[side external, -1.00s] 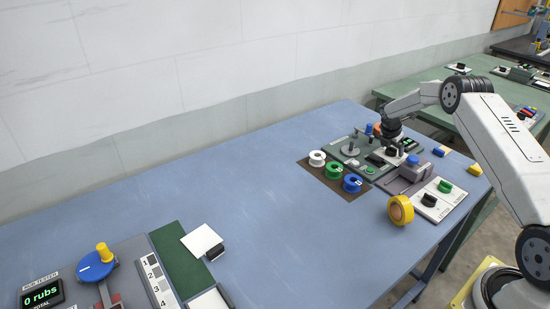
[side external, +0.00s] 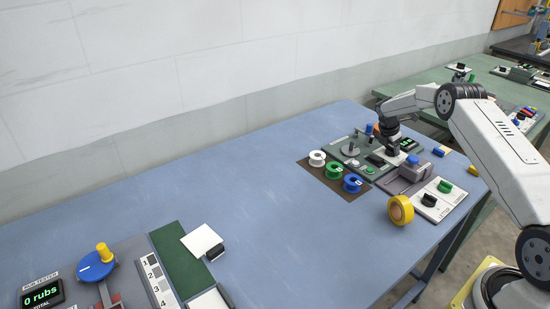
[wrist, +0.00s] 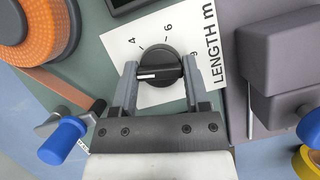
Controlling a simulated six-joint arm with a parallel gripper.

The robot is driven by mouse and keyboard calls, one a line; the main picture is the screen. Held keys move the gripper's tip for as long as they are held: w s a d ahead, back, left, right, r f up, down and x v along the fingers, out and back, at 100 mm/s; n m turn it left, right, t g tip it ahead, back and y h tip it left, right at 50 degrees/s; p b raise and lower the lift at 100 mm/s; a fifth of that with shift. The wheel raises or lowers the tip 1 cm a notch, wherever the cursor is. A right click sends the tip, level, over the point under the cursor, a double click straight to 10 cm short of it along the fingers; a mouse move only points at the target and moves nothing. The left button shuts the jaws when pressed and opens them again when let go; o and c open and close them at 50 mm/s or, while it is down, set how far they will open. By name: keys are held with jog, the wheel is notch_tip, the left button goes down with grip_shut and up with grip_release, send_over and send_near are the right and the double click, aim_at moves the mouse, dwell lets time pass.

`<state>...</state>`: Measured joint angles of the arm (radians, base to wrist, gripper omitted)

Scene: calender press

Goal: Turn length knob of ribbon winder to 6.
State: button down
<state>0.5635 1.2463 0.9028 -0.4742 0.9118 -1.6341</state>
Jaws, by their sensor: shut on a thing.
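The length knob (wrist: 160,67) is a round black dial on a white plate (wrist: 115,45) lettered LENGTH m, seen in the wrist view. Its white pointer line points left, below the printed 4 and away from the 6 at the upper right. My gripper (wrist: 159,73) is shut on the knob, one finger on its left side and one on its right. The left finger covers part of the scale. In the side view my gripper (side external: 392,149) is down on the ribbon winder (side external: 345,148), and the knob is hidden there.
An orange ribbon roll (wrist: 35,30) and a blue-handled crank (wrist: 62,140) are left of the knob in the wrist view. A grey block (wrist: 285,60) stands at right. White, green and blue spools (side external: 334,171) and a yellow roll (side external: 401,210) stand nearby. The table's middle is clear.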

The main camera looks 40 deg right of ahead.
jog(key=m, duration=0.2)
jog(key=m+g, duration=0.1)
jog(key=m, duration=0.1)
jog(key=shift+w+m+g+y, duration=0.1)
jog(key=shift+m+g+y, duration=0.2)
jog(key=shift+f+m+g+y, duration=0.1)
jog(key=shift+m+g+y, duration=0.2)
jog(key=shift+m, duration=0.9)
jog(key=shift+c, duration=0.3)
grip_release()
jog(key=shift+v, duration=2.7)
notch_tip(320, 180, up, 7)
jog(key=shift+f, duration=0.15)
jog(key=shift+d, duration=0.1)
